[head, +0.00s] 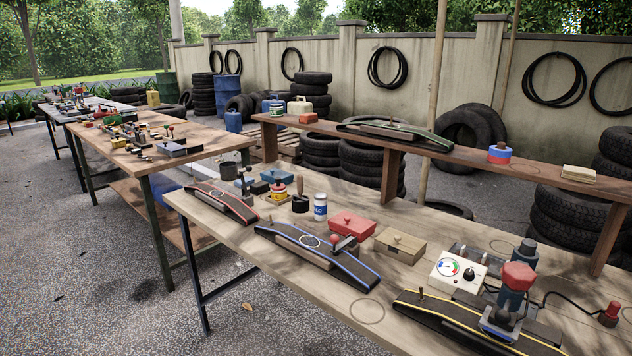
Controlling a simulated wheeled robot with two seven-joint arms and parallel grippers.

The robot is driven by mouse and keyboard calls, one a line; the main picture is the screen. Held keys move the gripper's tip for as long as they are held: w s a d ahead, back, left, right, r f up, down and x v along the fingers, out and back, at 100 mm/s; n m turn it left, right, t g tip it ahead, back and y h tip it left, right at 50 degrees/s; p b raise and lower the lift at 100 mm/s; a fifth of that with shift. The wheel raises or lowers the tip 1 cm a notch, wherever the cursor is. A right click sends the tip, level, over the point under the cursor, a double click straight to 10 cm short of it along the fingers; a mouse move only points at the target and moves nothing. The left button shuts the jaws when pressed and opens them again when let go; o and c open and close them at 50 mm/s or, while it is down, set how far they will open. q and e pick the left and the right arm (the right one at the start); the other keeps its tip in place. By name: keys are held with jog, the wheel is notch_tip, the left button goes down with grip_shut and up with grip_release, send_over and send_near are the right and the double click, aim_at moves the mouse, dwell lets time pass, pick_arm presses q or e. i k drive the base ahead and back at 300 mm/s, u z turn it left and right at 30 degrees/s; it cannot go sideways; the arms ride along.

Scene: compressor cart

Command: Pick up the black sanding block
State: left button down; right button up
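No thing in the head view is clearly the black sanding block. Several small dark things stand on the near workbench (232,262). One is a low dark block (260,187) beside a blue box (277,176). Another is a dark rounded piece with an upright handle (300,203), left of a white bottle with a blue label (320,207). I cannot tell whether either is the sanding block. Neither of my grippers is in view.
Long dark boards with red (222,201), blue (318,255) and yellow (470,322) edges lie along the near bench. A red box (352,226), wooden box (400,245) and white gauge box (457,276) stand behind. A raised shelf (545,180) runs along the back.

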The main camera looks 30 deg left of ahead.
aim_at(257, 188)
jog(key=u, duration=1.35)
